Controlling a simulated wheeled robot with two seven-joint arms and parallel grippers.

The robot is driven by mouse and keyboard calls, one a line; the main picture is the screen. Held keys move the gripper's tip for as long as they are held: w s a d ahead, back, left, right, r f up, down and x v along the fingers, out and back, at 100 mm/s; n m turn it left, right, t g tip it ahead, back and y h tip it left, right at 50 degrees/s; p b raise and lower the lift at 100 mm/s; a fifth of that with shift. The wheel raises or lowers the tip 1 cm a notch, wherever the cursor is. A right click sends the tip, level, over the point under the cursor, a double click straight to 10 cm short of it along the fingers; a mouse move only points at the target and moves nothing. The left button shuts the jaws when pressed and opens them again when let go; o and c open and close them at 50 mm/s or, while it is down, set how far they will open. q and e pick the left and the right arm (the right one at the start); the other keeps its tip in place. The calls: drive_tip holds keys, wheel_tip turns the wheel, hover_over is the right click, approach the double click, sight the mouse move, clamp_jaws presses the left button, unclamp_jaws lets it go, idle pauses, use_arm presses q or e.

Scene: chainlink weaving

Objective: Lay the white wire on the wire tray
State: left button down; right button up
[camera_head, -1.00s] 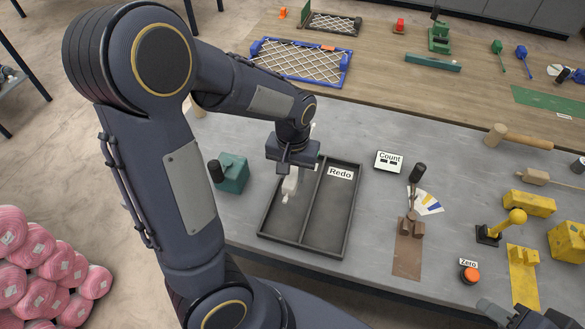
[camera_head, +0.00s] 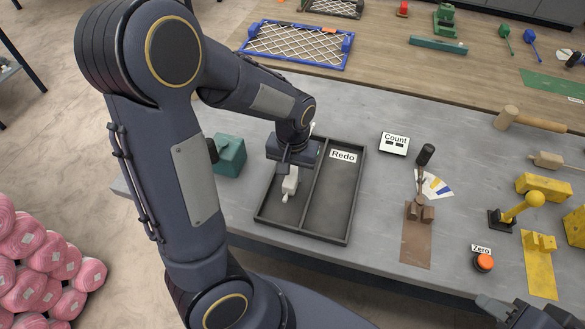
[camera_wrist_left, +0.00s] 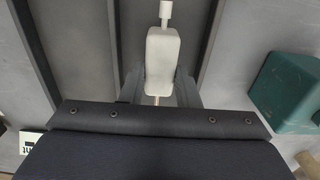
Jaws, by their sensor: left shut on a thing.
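The white wire (camera_head: 290,182) is a small pale piece with a rounded block body and a thin end. My left gripper (camera_head: 286,176) is shut on it and holds it at the left compartment of the dark tray (camera_head: 347,205) labelled Redo. In the left wrist view the white wire (camera_wrist_left: 162,62) sits between the fingers of my left gripper (camera_wrist_left: 160,88), over the dark tray floor. I cannot tell whether it touches the floor. Part of my right gripper (camera_head: 515,314) shows at the bottom right edge; its fingers are not clear.
A teal box (camera_head: 231,155) stands left of the tray, also in the left wrist view (camera_wrist_left: 290,92). The Count sign (camera_head: 394,143), a brown lever stand (camera_head: 417,235), the orange Zero button (camera_head: 484,262) and yellow fixtures (camera_head: 541,187) are to the right. The tray's right compartment is empty.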

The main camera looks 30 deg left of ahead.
use_arm(q)
drive_tip(key=shift+f, duration=0.15)
idle(0.6)
drive_tip(key=c, duration=1)
unclamp_jaws()
wheel_tip(320, 180, up, 8)
drive_tip(key=shift+f, duration=0.1)
drive_tip(key=s+d+r+t+h, duration=0.1)
drive_tip(key=s+t, duration=0.1)
drive_tip(key=s, duration=0.3)
drive_tip(key=s+d+r+t+h, duration=0.1)
drive_tip(key=s+r, duration=0.1)
drive_tip(key=s, duration=0.2)
drive_tip(key=s+d+r+m+t+h, duration=0.1)
drive_tip(key=s+r+t, duration=0.1)
drive_tip(key=s, duration=0.3)
drive_tip(key=shift+s+d+r+t+h, duration=0.1)
drive_tip(key=shift+s+d+t+h, duration=0.2)
drive_tip(key=shift+s+h, duration=0.1)
